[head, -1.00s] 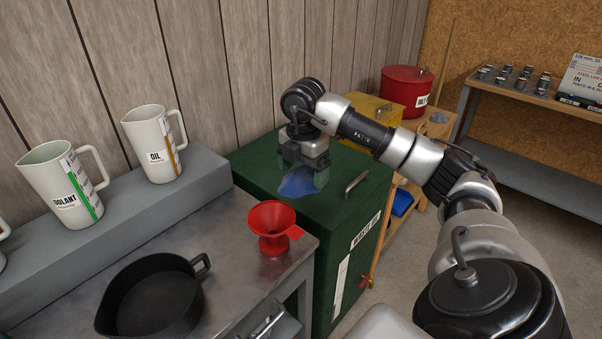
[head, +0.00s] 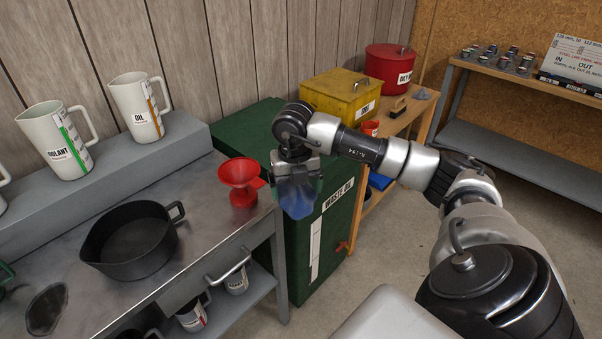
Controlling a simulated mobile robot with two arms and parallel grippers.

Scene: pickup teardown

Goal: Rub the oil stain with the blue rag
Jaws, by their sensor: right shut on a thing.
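The blue rag (head: 298,197) hangs from my right gripper (head: 297,178), which is shut on its upper part. The gripper points down. In the picture, the rag hangs in front of the green waste-oil box, to the right of the red funnel. A dark, irregular stain (head: 46,309) lies on the grey metal bench top (head: 80,290) at the lower left, well apart from the rag. My left gripper is not in view.
A black pan (head: 128,252) and the red funnel (head: 240,195) stand on the bench between rag and stain. White coolant (head: 57,145) and oil (head: 136,108) jugs stand on the raised ledge behind. The green box (head: 330,220) adjoins the bench. A green item (head: 6,272) shows at the left edge.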

